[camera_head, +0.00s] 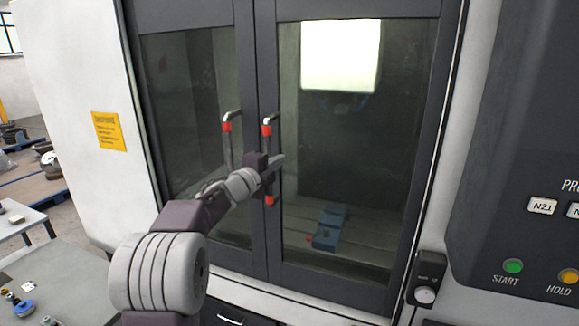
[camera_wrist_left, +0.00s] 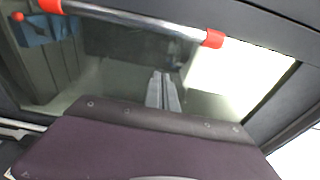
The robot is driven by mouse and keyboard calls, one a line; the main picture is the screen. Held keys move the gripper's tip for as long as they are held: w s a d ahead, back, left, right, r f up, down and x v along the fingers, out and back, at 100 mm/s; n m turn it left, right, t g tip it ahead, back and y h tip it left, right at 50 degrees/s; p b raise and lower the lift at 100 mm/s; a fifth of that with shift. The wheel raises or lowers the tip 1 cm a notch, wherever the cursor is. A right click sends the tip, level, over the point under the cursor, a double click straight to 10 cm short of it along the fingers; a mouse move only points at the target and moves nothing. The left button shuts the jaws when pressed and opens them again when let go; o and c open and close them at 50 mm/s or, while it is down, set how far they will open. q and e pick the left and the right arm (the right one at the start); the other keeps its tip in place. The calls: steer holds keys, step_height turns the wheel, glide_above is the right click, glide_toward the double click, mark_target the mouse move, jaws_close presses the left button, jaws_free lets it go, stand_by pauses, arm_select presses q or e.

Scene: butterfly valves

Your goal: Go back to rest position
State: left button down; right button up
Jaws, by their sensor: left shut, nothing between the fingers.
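My left gripper (camera_head: 279,160) is in front of the machine's right door, close to the right door handle (camera_head: 267,160), a metal bar with red ends. Its fingers are together with nothing between them; they also show shut in the left wrist view (camera_wrist_left: 163,92). In that view the handle bar (camera_wrist_left: 140,20) crosses above the fingertips and looks apart from them. Both glass doors are closed. My right gripper is in neither view.
The left door handle (camera_head: 228,140) is beside the right one. Behind the glass is a blue vise-like block (camera_head: 330,228). A control panel with a green START button (camera_head: 513,266) stands at right. A table (camera_head: 60,275) with small parts is at lower left.

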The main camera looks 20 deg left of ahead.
arm_select(q)
steer(key=s+a, duration=0.3)
steer(key=s, duration=0.2)
steer(key=d+f+g+h+b, duration=0.15)
steer(key=d+f+b, duration=0.35)
steer(key=d, duration=0.7)
steer(key=s+d+f+n+g+y, duration=0.1)
steer(key=s+f+n, duration=0.1)
steer(key=f+n, duration=0.35)
steer(key=s+f+n+g+y, duration=0.2)
steer(key=f, duration=0.7)
steer(key=s+f+n+g+y, duration=0.1)
steer(key=s+f+n+g, duration=0.35)
steer(key=s+f, duration=0.55)
steer(key=s+f+n+g, duration=0.7)
steer(key=s+f, duration=0.5)
steer(key=s, duration=0.5)
steer(key=shift+s+a+f+n+g+b, duration=0.2)
steer(key=shift+a+f+n+g+b, duration=0.15)
steer(key=shift+n, duration=0.45)
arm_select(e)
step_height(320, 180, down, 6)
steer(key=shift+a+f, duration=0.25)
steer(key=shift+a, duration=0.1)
arm_select(q)
steer(key=shift+y, duration=0.25)
